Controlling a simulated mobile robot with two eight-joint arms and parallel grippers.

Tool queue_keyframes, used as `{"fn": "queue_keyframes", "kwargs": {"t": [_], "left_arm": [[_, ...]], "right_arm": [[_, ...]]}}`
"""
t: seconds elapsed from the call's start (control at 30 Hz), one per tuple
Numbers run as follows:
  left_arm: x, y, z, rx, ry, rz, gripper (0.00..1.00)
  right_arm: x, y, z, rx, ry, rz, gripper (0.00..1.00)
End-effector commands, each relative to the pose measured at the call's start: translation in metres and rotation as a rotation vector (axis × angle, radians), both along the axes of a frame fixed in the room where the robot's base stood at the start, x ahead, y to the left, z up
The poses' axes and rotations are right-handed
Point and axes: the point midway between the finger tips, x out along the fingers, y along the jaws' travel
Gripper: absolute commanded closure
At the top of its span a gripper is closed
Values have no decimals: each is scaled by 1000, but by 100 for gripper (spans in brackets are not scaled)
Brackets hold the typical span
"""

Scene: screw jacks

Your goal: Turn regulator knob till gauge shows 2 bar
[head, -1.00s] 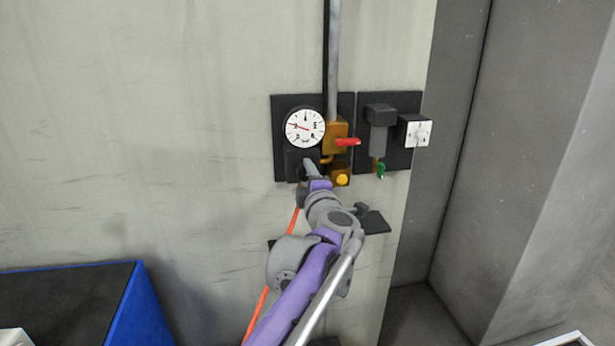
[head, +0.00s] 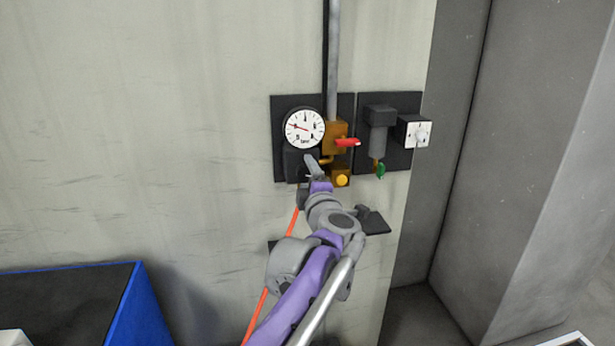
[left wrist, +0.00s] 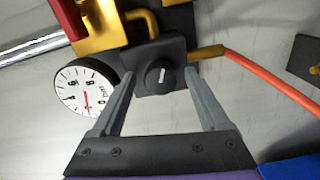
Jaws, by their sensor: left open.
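The pressure gauge (head: 304,128) is a white round dial on a black wall plate; it also shows, turned, in the left wrist view (left wrist: 82,88). Its red needle points to the upper left in the head view; the exact value is too small to read. The regulator knob (left wrist: 158,75), black and round with a white mark, sits on a black block below the gauge. My left gripper (head: 311,160) is open, and its fingers (left wrist: 160,78) lie on either side of the knob in the left wrist view. I cannot tell whether they touch it. My right gripper is not in view.
A brass valve with a red lever (head: 347,142) is close to the right of the gauge. An orange hose (head: 265,290) hangs below. A blue-edged bin (head: 135,300) stands lower left.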

Motion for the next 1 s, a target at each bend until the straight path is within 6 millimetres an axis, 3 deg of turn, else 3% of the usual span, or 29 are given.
{"fn": "queue_keyframes", "kwargs": {"t": [0.5, 0.7, 1.0], "left_arm": [[-89, -19, -1, 0, 0, -3, 22], [-101, -20, -1, 0, 0, -1, 22], [-101, -20, 0, 3, -2, -4, 22]], "right_arm": [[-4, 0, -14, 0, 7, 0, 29], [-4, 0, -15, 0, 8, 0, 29], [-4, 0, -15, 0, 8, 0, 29]]}}
